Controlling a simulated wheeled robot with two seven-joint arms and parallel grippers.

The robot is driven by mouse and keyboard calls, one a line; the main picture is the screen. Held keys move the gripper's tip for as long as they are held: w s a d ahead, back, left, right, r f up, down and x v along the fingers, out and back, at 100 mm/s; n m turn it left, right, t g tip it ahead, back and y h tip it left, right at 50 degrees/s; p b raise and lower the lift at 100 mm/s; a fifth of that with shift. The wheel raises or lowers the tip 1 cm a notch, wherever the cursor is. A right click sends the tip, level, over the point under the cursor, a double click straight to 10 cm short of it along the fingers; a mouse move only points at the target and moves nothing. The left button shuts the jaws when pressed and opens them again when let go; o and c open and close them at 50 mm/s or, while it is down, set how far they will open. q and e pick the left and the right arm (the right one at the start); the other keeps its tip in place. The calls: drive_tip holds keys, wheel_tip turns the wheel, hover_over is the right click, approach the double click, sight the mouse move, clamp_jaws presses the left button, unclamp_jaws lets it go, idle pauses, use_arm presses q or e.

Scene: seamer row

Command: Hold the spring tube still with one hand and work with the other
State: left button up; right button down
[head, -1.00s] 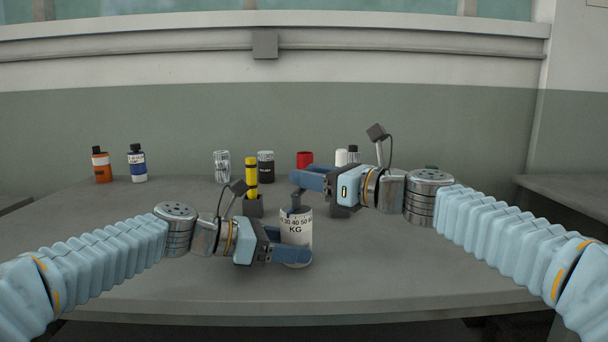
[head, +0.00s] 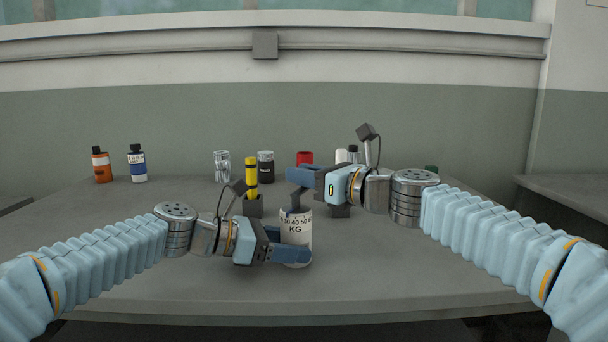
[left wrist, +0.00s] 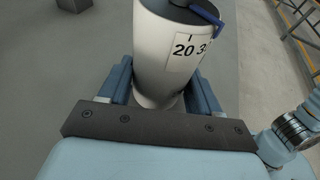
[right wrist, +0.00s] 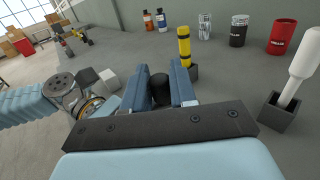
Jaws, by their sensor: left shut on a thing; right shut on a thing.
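The spring tube (head: 296,238) is a white upright cylinder with a printed number scale and the letters KG. It stands near the front middle of the table. My left gripper (head: 288,254) is shut around its lower part, and the left wrist view shows the tube (left wrist: 160,62) between both fingers. A dark bent crank-like piece (head: 298,196) rises from the tube's top. My right gripper (head: 303,180) is above the tube, its fingers shut on a dark round-topped knob (right wrist: 160,88). The fingers partly hide the knob, and its join to the crank is not clear.
A yellow-and-black tool (head: 251,172) stands in a dark holder behind the tube. Orange (head: 102,167) and blue-labelled (head: 137,166) bottles stand at the back left. Silver (head: 222,166), black (head: 265,167) and red (head: 304,158) cans stand behind. The table's front is clear.

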drive_tip(key=shift+s+d+m+t+h, duration=0.15)
drive_tip(key=shift+d+m+t+h, duration=0.05)
drive_tip(key=shift+m+t+h, duration=0.45)
drive_tip(key=shift+s+d+m+t+h, duration=0.15)
drive_tip(key=shift+m+t+h, duration=0.3)
drive_tip(key=shift+t+h, duration=0.25)
drive_tip(key=c, duration=1)
unclamp_jaws()
drive_tip(key=v, duration=1.2)
use_arm(q)
drive_tip(key=o, duration=0.9)
